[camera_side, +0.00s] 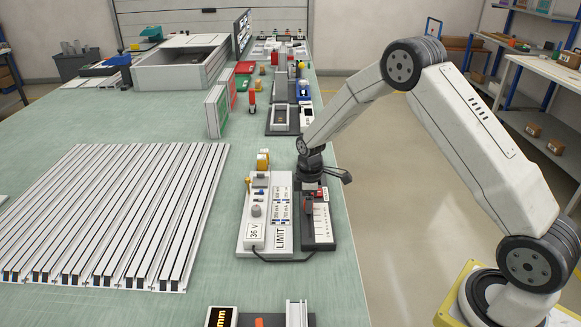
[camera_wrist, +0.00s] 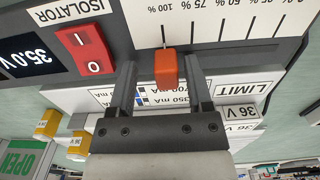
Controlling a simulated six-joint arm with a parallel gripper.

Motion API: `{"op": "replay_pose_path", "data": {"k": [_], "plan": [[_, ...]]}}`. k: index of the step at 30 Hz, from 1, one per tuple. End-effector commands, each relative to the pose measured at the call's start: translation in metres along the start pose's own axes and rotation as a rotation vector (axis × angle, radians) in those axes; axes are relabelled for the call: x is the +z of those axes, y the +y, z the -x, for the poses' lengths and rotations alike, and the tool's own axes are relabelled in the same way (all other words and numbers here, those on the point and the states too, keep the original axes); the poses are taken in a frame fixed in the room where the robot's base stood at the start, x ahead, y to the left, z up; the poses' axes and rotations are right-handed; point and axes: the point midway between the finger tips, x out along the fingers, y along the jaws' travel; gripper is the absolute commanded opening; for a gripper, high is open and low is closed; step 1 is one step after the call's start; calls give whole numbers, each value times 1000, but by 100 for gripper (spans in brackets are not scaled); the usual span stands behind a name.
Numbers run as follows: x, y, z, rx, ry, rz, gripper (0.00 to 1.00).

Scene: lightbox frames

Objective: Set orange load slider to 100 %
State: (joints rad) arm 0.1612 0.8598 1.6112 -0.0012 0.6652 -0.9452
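The orange load slider (camera_wrist: 166,68) shows upside down in the wrist view. Its knob is in line with the 100 % tick at the left end of the white scale (camera_wrist: 225,18). My gripper (camera_wrist: 161,72) is open, with one finger on each side of the orange knob and a visible gap on both sides. In the side view, my gripper (camera_side: 315,176) is low over the far part of the dark load panel (camera_side: 319,240), and the orange slider (camera_side: 308,206) shows just on the near side of it.
A red isolator switch (camera_wrist: 84,48) and a display (camera_wrist: 28,56) reading 35.0 V lie beside the slider. The white LIMIT panel (camera_side: 254,217) adjoins the dark panel. Yellow parts (camera_side: 263,159) stand behind it. A slotted aluminium plate (camera_side: 110,215) lies left.

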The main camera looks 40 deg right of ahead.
Motion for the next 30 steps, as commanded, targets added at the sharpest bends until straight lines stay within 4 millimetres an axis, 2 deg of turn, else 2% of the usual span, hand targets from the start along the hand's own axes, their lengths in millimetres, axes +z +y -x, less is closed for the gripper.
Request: {"op": "replay_pose_path", "data": {"k": [8,14,24,30], "plan": [[0,-1,6,-3,-1,0,65],[0,-1,24,-1,0,0,65],[0,0,66,1,1,0,65],[0,0,77,1,0,0,65]]}}
